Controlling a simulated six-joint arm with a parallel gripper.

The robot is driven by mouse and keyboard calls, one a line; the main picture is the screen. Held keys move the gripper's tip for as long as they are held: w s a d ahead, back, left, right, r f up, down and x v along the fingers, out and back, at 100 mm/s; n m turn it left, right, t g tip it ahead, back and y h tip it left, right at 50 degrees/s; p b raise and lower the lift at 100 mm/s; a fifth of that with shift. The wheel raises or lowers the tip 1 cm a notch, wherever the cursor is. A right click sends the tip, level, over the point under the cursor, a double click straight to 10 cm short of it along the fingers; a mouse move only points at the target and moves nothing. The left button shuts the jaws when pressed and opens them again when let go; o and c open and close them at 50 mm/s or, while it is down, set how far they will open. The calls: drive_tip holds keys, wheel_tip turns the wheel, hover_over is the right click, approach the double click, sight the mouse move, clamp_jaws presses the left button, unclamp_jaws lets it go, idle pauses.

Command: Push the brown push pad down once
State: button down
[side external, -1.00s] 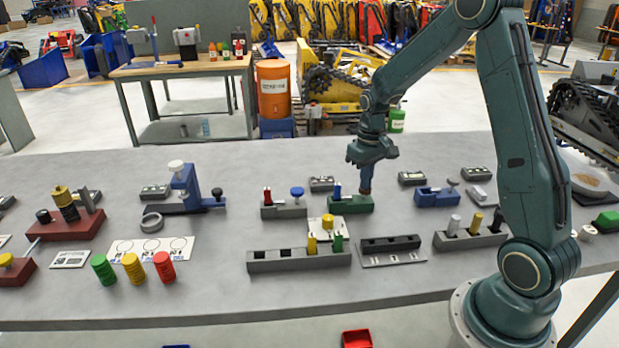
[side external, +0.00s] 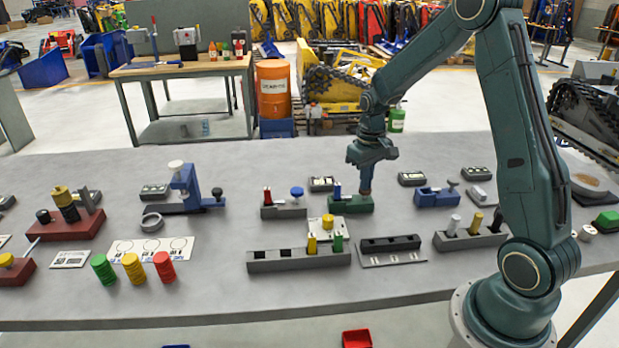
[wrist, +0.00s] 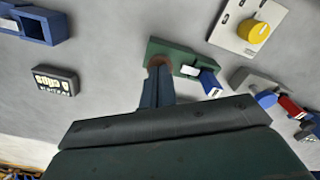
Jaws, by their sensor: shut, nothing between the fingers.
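The brown push pad (wrist: 160,60) shows in the wrist view as a brown rim at one end of a green base, mostly covered by my fingers. The green base (side external: 345,206) stands near the middle of the bench in the side view and has a blue lever (side external: 337,191) at its left end. My gripper (side external: 365,192) is shut and empty, pointing down over the right end of this base. In the wrist view my fingertips (wrist: 159,70) are at the pad. I cannot tell whether they touch it or how far down it is.
A similar grey base (side external: 284,212) with a red lever and blue knob stands just left. A white plate with a yellow knob (side external: 328,222) lies in front. A blue fixture (side external: 436,197) stands to the right, and a small display box (side external: 321,184) behind.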

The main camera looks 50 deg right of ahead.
drive_tip(key=shift+r, duration=2.25)
drive_tip(key=shift+s+a+r, duration=0.15)
drive_tip(key=shift+a+r, duration=0.2)
drive_tip(key=shift+r, duration=0.15)
drive_tip(key=s+a+r+n+t, duration=0.2)
drive_tip(key=s+a+r+t, duration=0.2)
drive_tip(key=s+a+r, duration=0.9)
drive_tip(key=s+a+n+t, duration=0.1)
drive_tip(key=s+a, duration=0.3)
drive_tip(key=s, duration=0.3)
drive_tip(key=shift+r+t, duration=0.3)
